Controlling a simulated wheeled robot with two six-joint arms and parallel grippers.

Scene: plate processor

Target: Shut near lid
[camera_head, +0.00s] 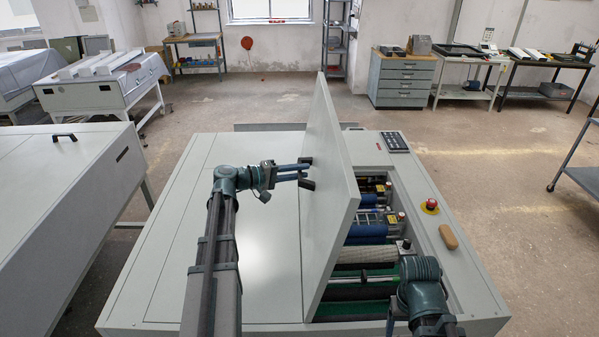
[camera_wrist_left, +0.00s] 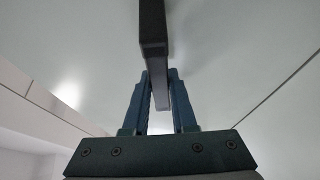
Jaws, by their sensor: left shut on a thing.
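The near lid (camera_head: 328,190) is a light grey panel on the plate processor (camera_head: 170,270). It stands open, nearly upright with a slight tilt, and rollers show in the bay to its right. My left gripper (camera_head: 303,172) is at the lid's left face, at its black handle (camera_head: 308,184). In the left wrist view the dark handle bar (camera_wrist_left: 152,28) passes between the two fingers of my left gripper (camera_wrist_left: 160,88), which is shut on it.
Rollers (camera_head: 366,256) and green parts lie exposed in the bay. A red button (camera_head: 431,205), a tan oblong piece (camera_head: 448,237) and a keypad (camera_head: 395,141) are on the right rim. Another grey machine (camera_head: 60,200) stands at the left.

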